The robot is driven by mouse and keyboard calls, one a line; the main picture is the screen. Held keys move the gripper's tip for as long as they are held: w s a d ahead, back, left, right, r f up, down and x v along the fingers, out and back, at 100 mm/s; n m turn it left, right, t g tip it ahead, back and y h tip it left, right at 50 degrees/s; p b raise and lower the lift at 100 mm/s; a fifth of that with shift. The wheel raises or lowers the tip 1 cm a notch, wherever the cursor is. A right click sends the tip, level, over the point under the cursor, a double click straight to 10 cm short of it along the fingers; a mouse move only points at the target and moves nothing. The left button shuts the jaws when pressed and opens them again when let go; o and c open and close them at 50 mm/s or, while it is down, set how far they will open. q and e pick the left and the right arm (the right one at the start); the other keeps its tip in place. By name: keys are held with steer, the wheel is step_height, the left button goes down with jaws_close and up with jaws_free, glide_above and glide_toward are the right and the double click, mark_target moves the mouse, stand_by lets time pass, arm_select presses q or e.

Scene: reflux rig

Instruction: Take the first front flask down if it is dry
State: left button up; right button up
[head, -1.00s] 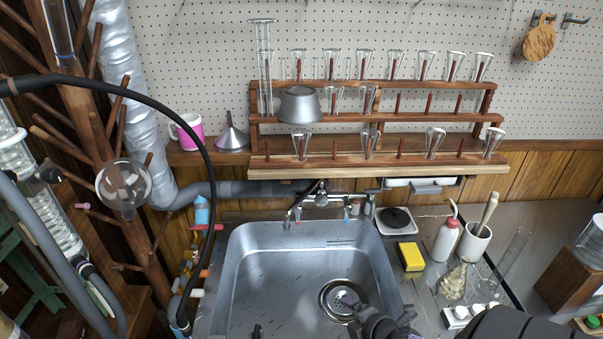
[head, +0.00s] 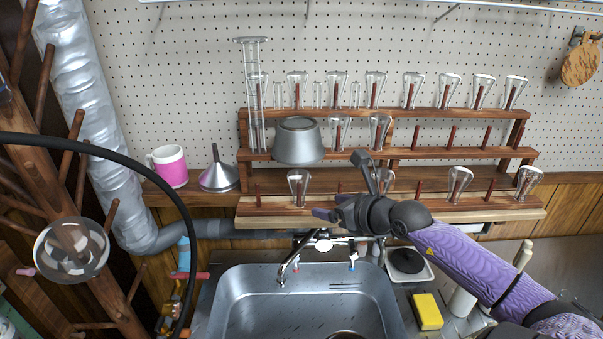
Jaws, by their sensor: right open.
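The first front flask (head: 299,184) is clear glass and hangs upside down on the left part of the front row of the drying rack (head: 390,206). I cannot tell from here whether it is wet or dry inside. My right gripper (head: 341,187) is open and empty, just right of this flask, its fingers apart and in front of the rack's front row. It appears not to touch the flask. Another front flask (head: 387,178) is partly hidden behind the gripper. My left gripper is not in view.
More front flasks (head: 460,183) stand to the right, with bare pegs between. Upper rows hold several flasks, a tall glass tube (head: 253,95) and a metal pot (head: 298,141). A pink mug (head: 168,166) and funnel (head: 218,175) sit left. The sink (head: 300,298) and tap (head: 287,268) lie below.

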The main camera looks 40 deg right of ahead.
mark_target(303, 202)
steer(key=b+x, duration=0.1)
steer(key=x, duration=0.2)
steer(key=b+x, duration=0.1)
steer(key=x, duration=0.2)
steer(key=b+x, duration=0.1)
steer(key=x, duration=0.2)
steer(key=shift+f, duration=0.25)
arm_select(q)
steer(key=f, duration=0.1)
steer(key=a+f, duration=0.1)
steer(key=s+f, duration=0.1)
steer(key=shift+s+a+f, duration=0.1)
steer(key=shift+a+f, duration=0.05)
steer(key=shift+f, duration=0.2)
arm_select(e)
steer(key=shift+c, duration=0.6)
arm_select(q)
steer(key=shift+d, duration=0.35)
arm_select(e)
jaws_close()
